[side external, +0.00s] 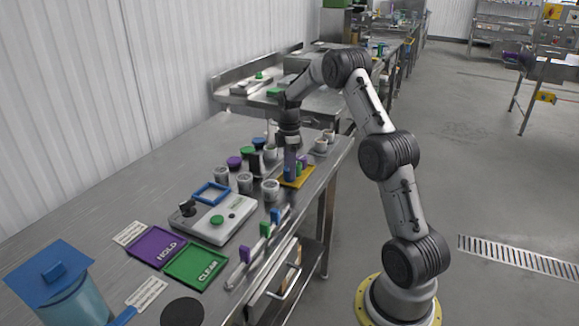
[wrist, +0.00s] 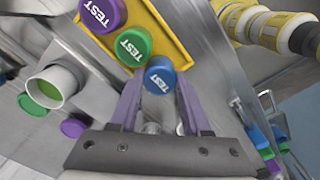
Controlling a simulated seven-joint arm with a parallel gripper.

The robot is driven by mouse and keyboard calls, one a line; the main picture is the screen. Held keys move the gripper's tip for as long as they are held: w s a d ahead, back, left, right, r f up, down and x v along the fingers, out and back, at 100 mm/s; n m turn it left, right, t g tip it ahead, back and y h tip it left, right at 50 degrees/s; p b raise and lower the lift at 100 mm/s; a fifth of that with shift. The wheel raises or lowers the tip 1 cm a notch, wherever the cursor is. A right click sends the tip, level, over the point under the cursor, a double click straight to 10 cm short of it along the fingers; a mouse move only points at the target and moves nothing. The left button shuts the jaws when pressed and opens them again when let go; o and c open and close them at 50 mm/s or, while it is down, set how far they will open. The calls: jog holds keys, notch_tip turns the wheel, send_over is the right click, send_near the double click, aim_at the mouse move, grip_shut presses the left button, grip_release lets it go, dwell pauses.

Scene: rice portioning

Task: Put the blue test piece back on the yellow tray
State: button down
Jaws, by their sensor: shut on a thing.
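My gripper (side external: 290,164) reaches down over the yellow tray (side external: 304,180) near the table's front edge. Its purple fingers are shut on the blue test piece (wrist: 161,76), a round piece marked TEST, seen between the fingertips in the wrist view. In the side view the blue piece (side external: 289,178) is low at the left part of the tray; I cannot tell whether it touches the tray. A green test piece (wrist: 133,46) and a purple test piece (wrist: 101,14) stand in a row on the tray (wrist: 176,27), with the blue one at the row's near end.
White cups (side external: 245,183) stand left of the tray, and more (side external: 320,146) behind it. A grey device with a green button (side external: 217,220), a blue frame (side external: 211,192), the HOLD mat (side external: 157,246) and the CLEAR mat (side external: 196,266) lie further left. A rail with coloured clips (side external: 262,240) runs along the front edge.

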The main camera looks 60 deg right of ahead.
jog(key=shift+f, duration=0.25)
jog(key=shift+f, duration=0.1)
jog(key=shift+c, duration=1.8)
grip_release()
